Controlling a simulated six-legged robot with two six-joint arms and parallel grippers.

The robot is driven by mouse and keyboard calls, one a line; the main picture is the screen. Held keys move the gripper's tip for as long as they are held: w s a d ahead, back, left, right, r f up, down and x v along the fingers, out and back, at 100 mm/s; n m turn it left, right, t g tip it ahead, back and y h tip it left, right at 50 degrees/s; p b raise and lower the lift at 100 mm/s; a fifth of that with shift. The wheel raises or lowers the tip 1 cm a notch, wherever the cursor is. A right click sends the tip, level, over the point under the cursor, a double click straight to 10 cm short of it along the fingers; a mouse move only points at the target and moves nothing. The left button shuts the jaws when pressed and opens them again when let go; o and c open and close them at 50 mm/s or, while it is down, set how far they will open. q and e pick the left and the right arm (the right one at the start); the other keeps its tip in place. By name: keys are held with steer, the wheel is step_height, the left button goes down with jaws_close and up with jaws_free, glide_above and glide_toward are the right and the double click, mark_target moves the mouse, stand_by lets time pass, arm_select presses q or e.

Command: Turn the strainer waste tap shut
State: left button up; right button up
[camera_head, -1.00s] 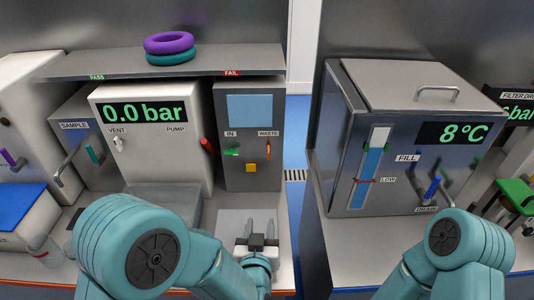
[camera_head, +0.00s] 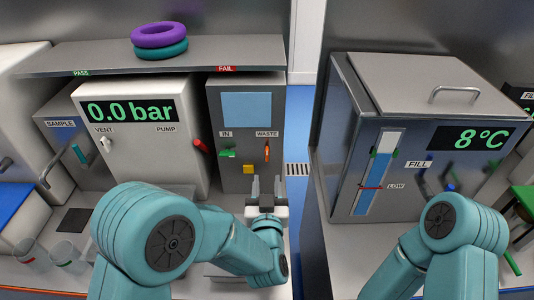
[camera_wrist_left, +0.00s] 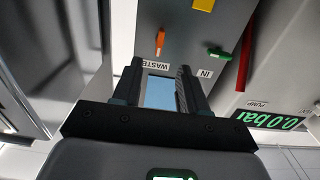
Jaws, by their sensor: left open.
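The waste tap (camera_head: 267,152) is a small orange handle under the WASTE label on the grey strainer cabinet (camera_head: 227,177). It points up and down in the head view, and it also shows in the left wrist view (camera_wrist_left: 160,41). The green IN tap (camera_head: 227,153) sits to its left, lying sideways. My left gripper (camera_head: 266,187) is open and empty, below the waste tap and apart from it. In the left wrist view its two fingers (camera_wrist_left: 158,82) show spread, with the cabinet's blue screen (camera_wrist_left: 160,93) seen between them. My right arm's gripper is out of view.
A yellow button (camera_head: 248,169) is below the taps. A red pump handle (camera_head: 200,146) sticks out to the left. A shelf (camera_head: 110,60) with purple and teal rings (camera_head: 159,36) overhangs the cabinet. A grey tank (camera_head: 350,150) stands right, across a gap.

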mark_target(267, 157)
arm_select(q)
steer(key=w+p, duration=0.2)
steer(key=w, duration=0.7)
steer(key=shift+w, duration=0.4)
jaws_close()
